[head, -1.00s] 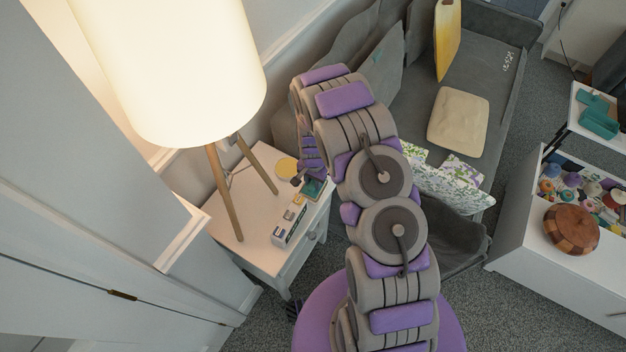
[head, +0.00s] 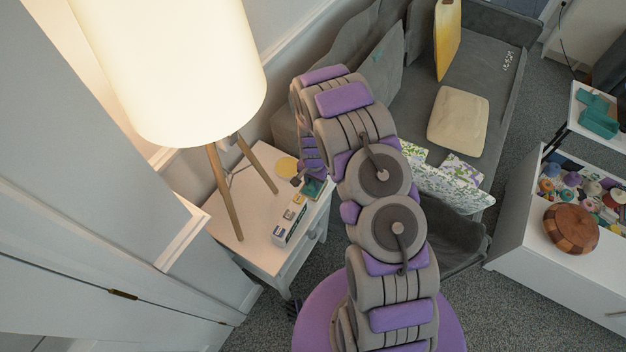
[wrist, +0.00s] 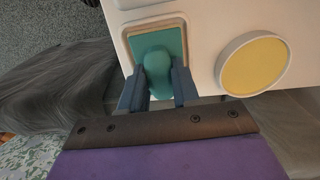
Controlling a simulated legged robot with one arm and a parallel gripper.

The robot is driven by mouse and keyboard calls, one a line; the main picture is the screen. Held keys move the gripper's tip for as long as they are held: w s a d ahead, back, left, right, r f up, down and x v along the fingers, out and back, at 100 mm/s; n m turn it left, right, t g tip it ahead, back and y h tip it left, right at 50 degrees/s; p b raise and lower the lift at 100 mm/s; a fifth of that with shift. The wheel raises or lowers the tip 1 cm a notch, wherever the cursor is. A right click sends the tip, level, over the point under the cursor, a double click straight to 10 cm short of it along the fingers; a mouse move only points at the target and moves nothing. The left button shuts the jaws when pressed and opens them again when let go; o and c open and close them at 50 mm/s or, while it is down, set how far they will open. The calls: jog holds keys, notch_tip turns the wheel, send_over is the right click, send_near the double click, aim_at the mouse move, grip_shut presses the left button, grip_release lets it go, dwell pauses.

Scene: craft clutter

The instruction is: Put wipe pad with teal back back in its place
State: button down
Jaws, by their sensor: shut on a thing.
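The wipe pad with teal back (wrist: 158,42) is in the wrist view, a teal rectangle with a raised rounded teal grip and a tan border around it. My gripper (wrist: 158,84) is shut on the raised grip, one dark finger on each side. The pad is over the corner of the white side table (wrist: 195,12); I cannot tell whether it touches the top. In the head view the pad (head: 314,187) is a small teal patch at the table's right edge, partly hidden by my gripper.
A round yellow dish with a pale rim (wrist: 253,65) is right of the pad. A light box with several small items (head: 290,221) stands near the table's front edge. The tall lamp (head: 170,70) has wooden legs on the table. The grey sofa (head: 465,75) is to the right.

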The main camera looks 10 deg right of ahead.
jog(key=shift+f, duration=0.15)
jog(key=c, duration=0.7)
grip_release()
jog(key=shift+c, duration=0.2)
notch_tip(320, 180, up, 17)
jog(key=p, duration=0.3)
jog(key=shift+r, duration=0.2)
